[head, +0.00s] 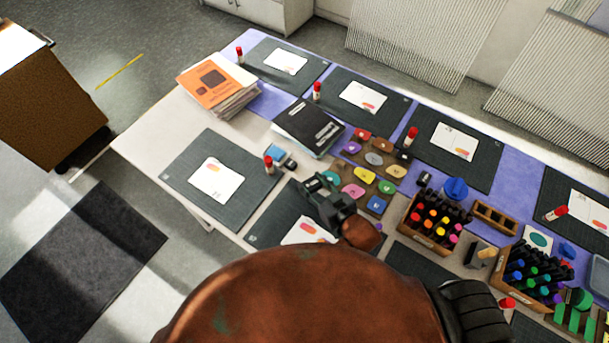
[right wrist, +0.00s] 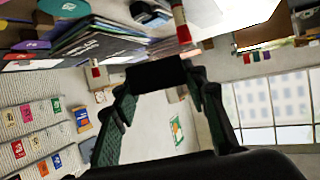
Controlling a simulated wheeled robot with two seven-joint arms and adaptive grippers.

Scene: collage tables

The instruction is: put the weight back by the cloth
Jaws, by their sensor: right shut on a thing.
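My right gripper (head: 324,184) is over the front of the table, above the dark mat with a white card. It is shut on a dark block, which I take to be the weight (right wrist: 157,75); in the right wrist view the block sits between both fingertips. In the head view the fingers mostly hide it. A small folded blue item, perhaps the cloth (head: 275,151), lies on the table up and left of the gripper, beside a red-capped glue stick (head: 269,165). A small dark object (head: 290,163) lies just right of it. My left gripper is not in view.
Colored pieces on a wooden board (head: 352,176) lie right of the gripper. A black book stack (head: 308,128) stands behind. Marker crates (head: 432,243) and (head: 505,288) stand at right. A mat with a card (head: 177,178) lies left. Bare table shows at the left corner.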

